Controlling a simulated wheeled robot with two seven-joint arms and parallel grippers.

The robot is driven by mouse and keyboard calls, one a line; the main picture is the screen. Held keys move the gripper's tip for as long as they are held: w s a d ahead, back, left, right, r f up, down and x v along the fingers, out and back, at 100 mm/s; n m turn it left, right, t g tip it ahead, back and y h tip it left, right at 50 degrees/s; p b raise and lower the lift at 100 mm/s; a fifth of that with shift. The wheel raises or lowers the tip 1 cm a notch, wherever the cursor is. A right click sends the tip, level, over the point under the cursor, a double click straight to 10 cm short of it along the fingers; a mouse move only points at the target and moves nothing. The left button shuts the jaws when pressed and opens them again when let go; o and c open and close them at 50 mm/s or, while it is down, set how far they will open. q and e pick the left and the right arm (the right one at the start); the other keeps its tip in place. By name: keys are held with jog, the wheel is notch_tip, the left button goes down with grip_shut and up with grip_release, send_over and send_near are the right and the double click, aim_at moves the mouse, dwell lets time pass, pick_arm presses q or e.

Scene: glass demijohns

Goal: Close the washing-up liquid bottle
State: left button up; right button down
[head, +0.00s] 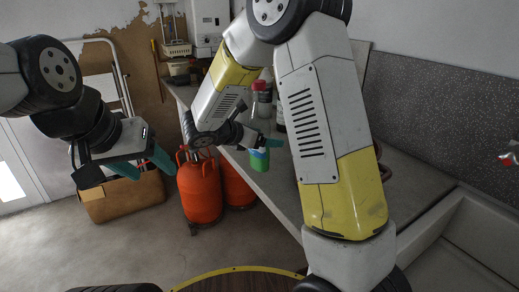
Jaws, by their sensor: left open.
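A small green bottle (259,161), which looks like the washing-up liquid bottle, shows over the counter near the middle of the head view. My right gripper (262,145) is at its upper part, with teal fingers against or right beside it. They hide its top, so I cannot tell whether its cap is open or closed, nor whether the fingers grip it. My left gripper (143,166) is open and empty, well to the left of the bottle, over the floor in front of a cardboard box.
The grey counter (285,190) runs from back left to front right. A red-capped bottle (262,104) stands behind my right arm. Orange gas cylinders (199,195) and the cardboard box (125,200) stand on the floor. A sink (465,235) lies at the right.

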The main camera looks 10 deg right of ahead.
jog(key=w+d+f, duration=0.1)
jog(key=w+d, duration=0.2)
jog(key=w, duration=1.2)
jog(key=shift+f, duration=0.15)
jog(key=shift+w+d+f, duration=0.1)
jog(key=shift+w+f, duration=0.1)
jog(key=shift+f, duration=0.7)
jog(key=shift+w+d+f, duration=0.1)
jog(key=shift+w+f, duration=0.05)
jog(key=shift+f, duration=0.75)
grip_release()
jog(key=shift+f, duration=0.2)
